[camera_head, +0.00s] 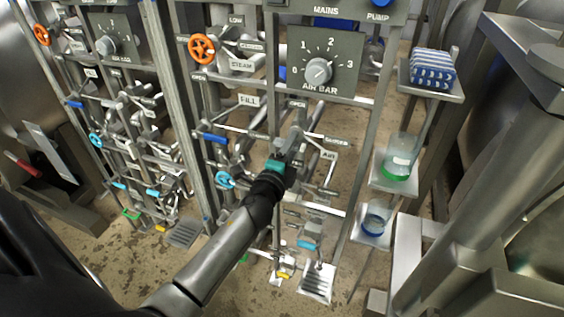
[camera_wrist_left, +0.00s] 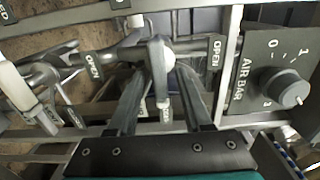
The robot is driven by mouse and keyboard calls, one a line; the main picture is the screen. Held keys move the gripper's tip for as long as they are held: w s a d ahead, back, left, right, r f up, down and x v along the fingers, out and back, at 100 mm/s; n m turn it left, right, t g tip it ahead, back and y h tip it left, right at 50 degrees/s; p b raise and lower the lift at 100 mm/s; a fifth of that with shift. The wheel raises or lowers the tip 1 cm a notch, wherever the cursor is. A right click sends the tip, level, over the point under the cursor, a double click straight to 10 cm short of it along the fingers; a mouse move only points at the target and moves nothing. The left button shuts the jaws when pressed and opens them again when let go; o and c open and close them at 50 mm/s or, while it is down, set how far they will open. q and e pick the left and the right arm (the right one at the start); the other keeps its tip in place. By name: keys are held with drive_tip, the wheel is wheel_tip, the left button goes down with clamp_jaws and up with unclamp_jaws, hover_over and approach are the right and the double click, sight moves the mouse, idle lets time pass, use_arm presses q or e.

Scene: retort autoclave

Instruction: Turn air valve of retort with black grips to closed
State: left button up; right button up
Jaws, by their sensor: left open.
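My left gripper (camera_head: 293,140) reaches up into the valve panel below the air bar dial (camera_head: 319,71). In the left wrist view its two fingers (camera_wrist_left: 161,80) are open, one on each side of a grey valve lever (camera_wrist_left: 158,58). The lever stands between the fingertips; I cannot tell whether either finger touches it. OPEN labels (camera_wrist_left: 217,52) show on both sides of it. In the head view the gripper and wrist partly hide this valve, and the AIR label (camera_head: 328,155) shows just right of the gripper. Black grips cannot be made out. My right gripper is not in view.
An orange handwheel (camera_head: 202,49) and a light blue handwheel (camera_head: 225,180) sit left of the gripper among crowded pipes. Side shelves at the right hold a blue-and-white pack (camera_head: 433,70) and a clear beaker (camera_head: 400,155). A second valve panel stands at the left.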

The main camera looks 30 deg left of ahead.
use_arm(q)
drive_tip(key=v, duration=1.5)
drive_tip(key=shift+b, duration=0.4)
drive_tip(key=shift+w+d, duration=0.1)
